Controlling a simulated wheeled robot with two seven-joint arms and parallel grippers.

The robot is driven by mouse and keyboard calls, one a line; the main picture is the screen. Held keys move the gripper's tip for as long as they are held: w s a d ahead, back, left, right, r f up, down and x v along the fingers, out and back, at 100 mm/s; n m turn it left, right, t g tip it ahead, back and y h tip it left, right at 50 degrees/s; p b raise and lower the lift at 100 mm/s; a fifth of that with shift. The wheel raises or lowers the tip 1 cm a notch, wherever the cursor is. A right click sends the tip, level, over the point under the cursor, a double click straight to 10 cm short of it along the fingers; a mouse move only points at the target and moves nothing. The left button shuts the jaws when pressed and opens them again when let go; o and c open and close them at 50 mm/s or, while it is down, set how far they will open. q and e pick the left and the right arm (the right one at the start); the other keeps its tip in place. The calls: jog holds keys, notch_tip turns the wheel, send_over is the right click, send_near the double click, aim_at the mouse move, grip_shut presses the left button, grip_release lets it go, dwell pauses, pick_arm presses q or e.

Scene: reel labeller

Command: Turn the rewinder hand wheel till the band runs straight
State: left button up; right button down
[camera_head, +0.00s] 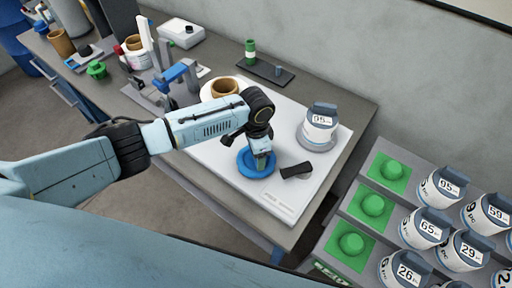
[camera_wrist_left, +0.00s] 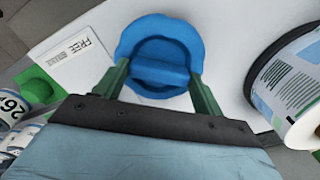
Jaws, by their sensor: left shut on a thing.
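A blue round wheel with a lobed edge (camera_head: 250,168) lies on the white mat. In the left wrist view it shows a raised bar across its middle (camera_wrist_left: 160,72). I take it for the hand wheel. My left gripper (camera_head: 261,160) points down over it and is shut on the bar, with its green fingers (camera_wrist_left: 160,80) at the bar's two ends. A roll with a tan core (camera_head: 222,88) stands behind my left arm; in the left wrist view a labelled roll (camera_wrist_left: 295,90) is at the right. I cannot make out how the band runs. My right gripper is not in view.
A labelled reel marked 95 (camera_head: 320,128) stands on the white mat (camera_head: 215,150). A rack with green pads (camera_head: 352,243) and several numbered containers is at the right. Blue-and-grey fixtures (camera_head: 175,75) stand behind my arm.

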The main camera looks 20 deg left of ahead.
pick_arm(q)
jog(key=shift+m+p, duration=0.45)
jog(key=shift+m, duration=1.45)
jog(key=o, duration=1)
notch_tip(320, 180, up, 14)
jog(key=shift+f, duration=0.25)
